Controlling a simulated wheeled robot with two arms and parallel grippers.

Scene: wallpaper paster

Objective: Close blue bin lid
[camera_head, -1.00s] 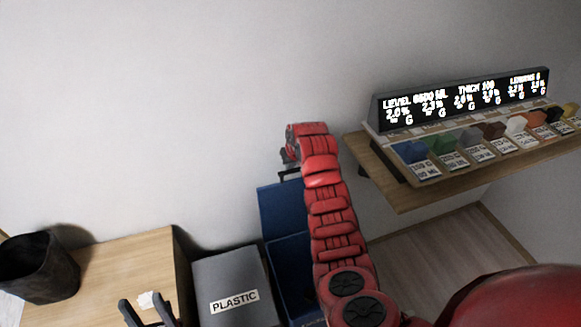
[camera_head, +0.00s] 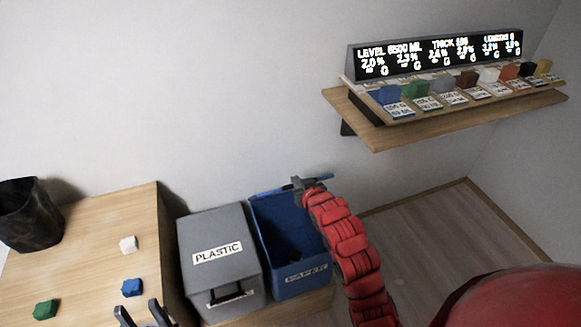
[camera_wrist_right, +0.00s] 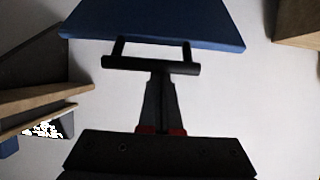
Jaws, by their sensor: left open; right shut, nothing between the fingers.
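The blue bin (camera_head: 305,285), labelled PAPER, stands open beside the grey bin, and I can see into it. Its blue lid (camera_head: 268,192) is raised at the back and shows as a thin, nearly edge-on strip in the head view. In the right wrist view the lid (camera_wrist_right: 150,22) is a broad blue panel with a black handle (camera_wrist_right: 150,65) on its edge. My right gripper (camera_head: 300,185) is shut and empty at the handle; its fingertips (camera_wrist_right: 160,78) appear to meet the bar, though contact is unclear. My left gripper (camera_head: 140,312) is open over the table's front.
The closed grey bin (camera_head: 215,238), labelled PLASTIC, stands left of the blue one. The wooden table (camera_head: 85,260) bears a black bucket (camera_head: 30,215) and white, blue and green blocks. A wall shelf (camera_head: 440,122) with a display and several coloured blocks is at the upper right.

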